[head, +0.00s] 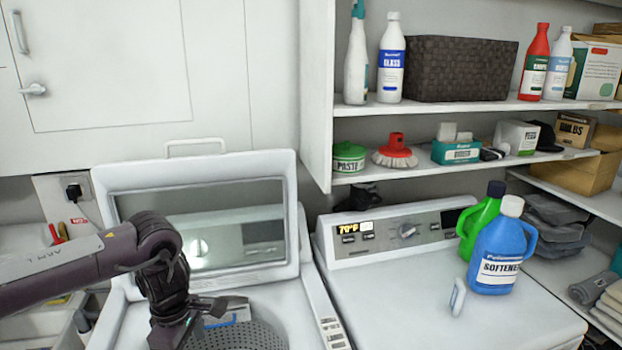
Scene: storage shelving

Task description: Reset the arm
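My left arm comes in from the left, over the open top-loading washer (318,300) with its lid (290,200) raised. My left gripper (222,312) is at the mouth of the washer's perforated drum (255,335). Its fingers look spread apart. A small blue and white item (218,321) shows by the fingers, partly hidden; I see no clear grip on it. My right gripper is not in view.
A second machine (380,290) stands to the right, with a blue softener jug (495,262), a green jug (480,222) and a small white item (457,297) on top. Shelves (460,107) with bottles and a dark basket (460,68) hang above. White cabinet (110,70) at upper left.

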